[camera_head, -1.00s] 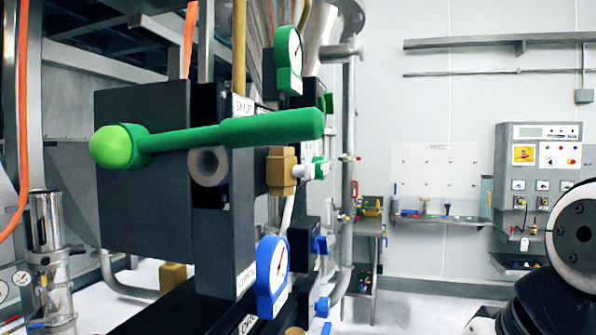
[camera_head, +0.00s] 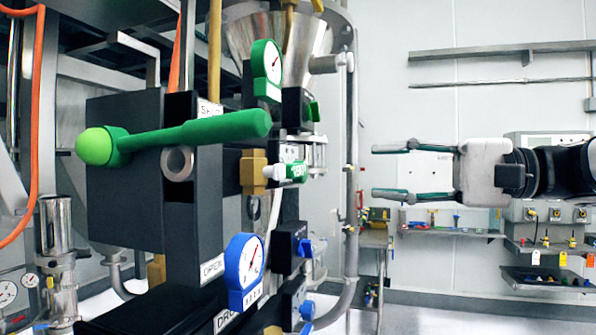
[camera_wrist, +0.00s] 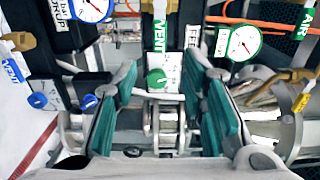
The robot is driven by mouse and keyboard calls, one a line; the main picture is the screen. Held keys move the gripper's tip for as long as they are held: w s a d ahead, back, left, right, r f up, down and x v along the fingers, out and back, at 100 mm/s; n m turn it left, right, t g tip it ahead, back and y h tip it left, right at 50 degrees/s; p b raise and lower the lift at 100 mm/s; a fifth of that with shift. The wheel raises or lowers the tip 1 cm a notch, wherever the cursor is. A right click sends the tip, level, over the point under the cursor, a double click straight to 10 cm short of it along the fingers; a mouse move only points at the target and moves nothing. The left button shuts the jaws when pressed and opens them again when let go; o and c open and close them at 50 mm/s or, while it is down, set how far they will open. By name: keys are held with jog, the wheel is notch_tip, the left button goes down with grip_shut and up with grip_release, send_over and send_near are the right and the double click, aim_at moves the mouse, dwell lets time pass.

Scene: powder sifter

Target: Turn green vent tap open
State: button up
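A long green lever (camera_head: 195,131) with a round green end lies nearly level across dark blocks at the left of the head view. "SHUT" shows above it and "OPEN" below. A small green-tagged fitting (camera_head: 296,171) sits right of the blocks. In the wrist view, a green "VENT" tag (camera_wrist: 158,32) hangs above a round green knob (camera_wrist: 157,80), which shows between my finger pads. My gripper (camera_head: 388,171) is open and empty, pointing left toward the panel, with clear space before the fittings. It also shows in the wrist view (camera_wrist: 160,90), pads wide apart.
A green-rimmed gauge (camera_head: 266,70) stands above and a blue-rimmed gauge (camera_head: 243,272) below the green-tagged fitting. A steel pipe (camera_head: 351,150) rises behind. A yellow-tagged fitting (camera_wrist: 301,101) is at the right in the wrist view. A shelf (camera_head: 450,232) stands by the back wall.

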aim_at(300, 171)
jog(key=p+x, duration=0.2)
jog(key=x, duration=1)
jog(key=shift+a+p, duration=0.25)
jog(key=shift+p, duration=0.1)
grip_shut()
